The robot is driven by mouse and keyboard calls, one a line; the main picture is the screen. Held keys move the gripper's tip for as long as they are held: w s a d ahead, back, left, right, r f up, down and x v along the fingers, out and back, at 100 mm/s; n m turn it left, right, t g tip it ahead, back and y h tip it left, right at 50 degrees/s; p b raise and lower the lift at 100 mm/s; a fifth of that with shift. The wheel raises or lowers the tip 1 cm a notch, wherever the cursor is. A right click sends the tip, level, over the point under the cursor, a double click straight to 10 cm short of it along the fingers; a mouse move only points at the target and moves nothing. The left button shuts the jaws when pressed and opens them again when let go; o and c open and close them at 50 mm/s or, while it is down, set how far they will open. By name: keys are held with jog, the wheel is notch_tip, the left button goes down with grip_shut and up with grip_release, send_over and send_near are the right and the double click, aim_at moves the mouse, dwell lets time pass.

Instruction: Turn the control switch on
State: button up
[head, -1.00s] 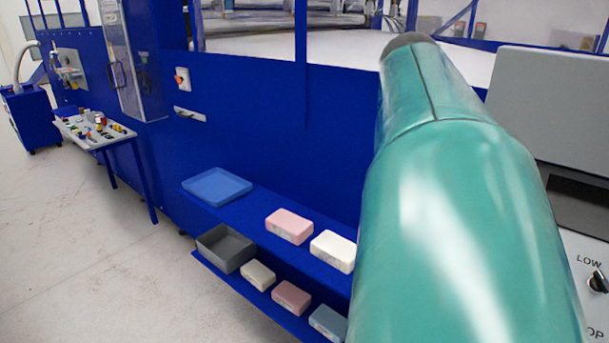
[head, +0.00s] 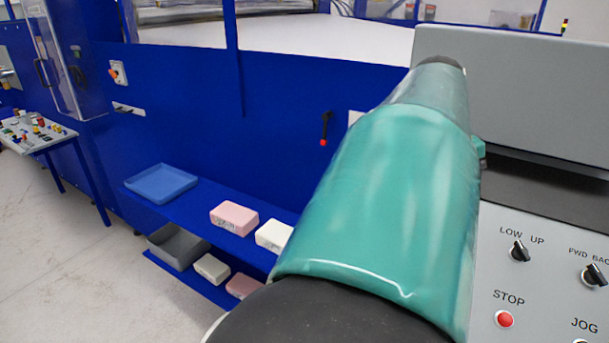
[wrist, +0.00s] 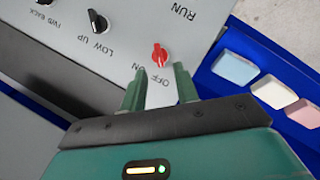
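The control switch (wrist: 159,53) is a red rotary knob on the grey control panel (wrist: 200,20), with ON and OFF lettering beside it in the wrist view. Which label it points to is hard to tell. My gripper (wrist: 160,84) is open, with its two green fingers apart and nothing between them. In the picture the knob lies just beyond the fingertips, between their lines; I see no contact. In the head view my arm covers the switch and most of my gripper.
A blue shelf (head: 140,205) with a blue tray (head: 160,183) and foam blocks (head: 234,217) stands left of my arm.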

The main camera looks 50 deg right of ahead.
jog(key=x, duration=0.5)
jog(key=shift+s+d+f, duration=0.1)
jog(key=shift+s+f, duration=0.05)
jog(key=shift+f, duration=0.15)
jog(key=c, duration=0.7)
jog(key=shift+o, duration=0.2)
